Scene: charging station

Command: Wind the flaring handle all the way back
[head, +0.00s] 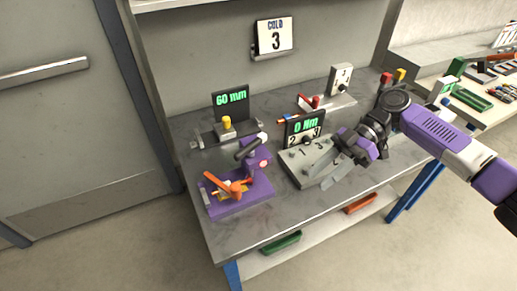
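A purple flaring tool (258,199) stands at the front left of the grey bench. It has an orange handle (218,183) low at its front and a dark bar handle (247,148) with a pale end at its top. I cannot tell which of these is the flaring handle. My gripper (318,177) reaches in from the right, to the right of the purple tool and clear of it. Its two grey fingers look spread apart with nothing between them. They hide part of the grey block below the "0 Nm" display.
The grey block (296,157) with the "0 Nm" display (305,127) stands right of the purple tool. A gauge with a "60 mm" display (231,99) stands behind it. A red-handled device (313,102) is at the back. The front-right bench top (335,202) is clear.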

